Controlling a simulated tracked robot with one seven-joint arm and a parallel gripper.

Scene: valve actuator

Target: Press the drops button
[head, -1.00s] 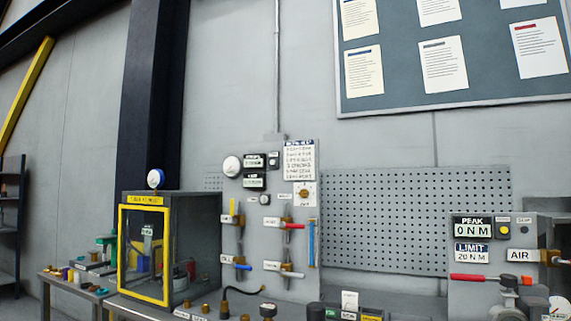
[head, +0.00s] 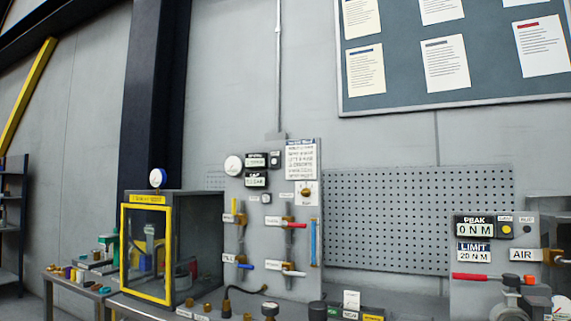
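A grey valve panel (head: 263,232) stands behind the bench, left of centre. Near its top are two small dark displays, the upper display (head: 256,160) and the lower display (head: 256,180), too small to read surely. A small dark box with a light round button (head: 275,159) sits right of the upper display. I cannot tell whether it is the drops button, because no label is legible. A yellow round button (head: 506,229) sits on the right-hand panel, beside the PEAK display (head: 474,226). My gripper is not in view.
A yellow-framed glass cabinet (head: 146,252) stands left of the valve panel. Red and blue valve handles stick out from the panel. A pegboard (head: 417,220) fills the wall to the right. Several small parts sit along the bench front. A notice board (head: 455,95) hangs above.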

